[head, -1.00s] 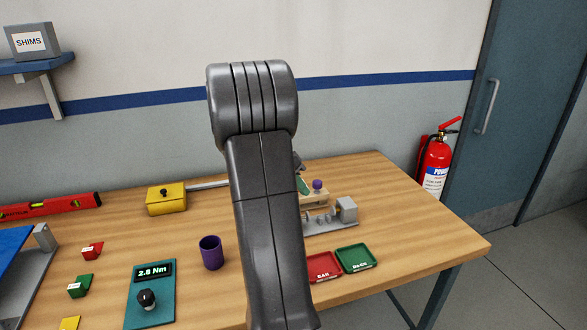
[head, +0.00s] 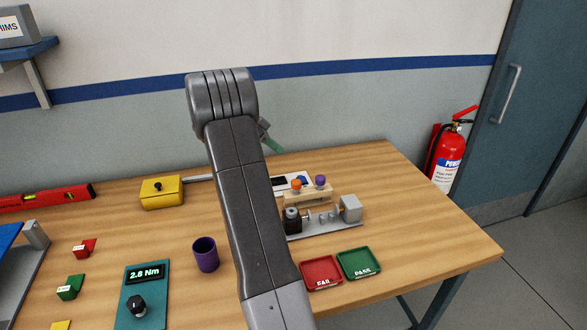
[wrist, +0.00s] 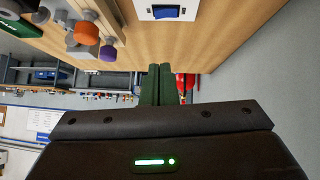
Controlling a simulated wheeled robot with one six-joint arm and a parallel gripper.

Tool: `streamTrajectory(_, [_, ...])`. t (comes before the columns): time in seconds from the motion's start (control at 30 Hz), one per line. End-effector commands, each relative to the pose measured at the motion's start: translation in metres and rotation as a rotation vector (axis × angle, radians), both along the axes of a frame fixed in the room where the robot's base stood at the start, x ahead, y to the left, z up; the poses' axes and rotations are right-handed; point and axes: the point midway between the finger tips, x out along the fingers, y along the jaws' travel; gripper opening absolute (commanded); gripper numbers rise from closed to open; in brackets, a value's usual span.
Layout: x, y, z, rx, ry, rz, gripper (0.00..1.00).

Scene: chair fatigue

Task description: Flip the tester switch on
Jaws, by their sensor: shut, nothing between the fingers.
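The tester switch is a blue rocker (wrist: 167,12) on a white plate (wrist: 145,11) at the top edge of the wrist view. In the head view the white panel with its blue part (head: 301,179) lies at the back of the bench, partly hidden by my arm and a wooden block. My gripper's green fingers (wrist: 155,84) are together and empty in the wrist view, apart from the switch. In the head view the fingers (head: 273,145) show beside my wrist, above the back of the bench. Which way the rocker is tipped cannot be told.
A wooden block (head: 310,197) with orange (head: 296,185) and purple (head: 320,181) knobs stands in front of the panel. A grey fixture (head: 350,208), red tray (head: 320,272) and green tray (head: 359,263) are nearer. A purple cup (head: 205,254) stands left. The bench's right end is clear.

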Motion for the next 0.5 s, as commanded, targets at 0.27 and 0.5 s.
streamTrajectory(0.27, [0.005,-0.03,-0.027,-0.003,0.006,-0.003,0.0])
streamTrajectory(0.5, [0.012,-0.066,-0.063,-0.001,0.006,-0.003,0.0])
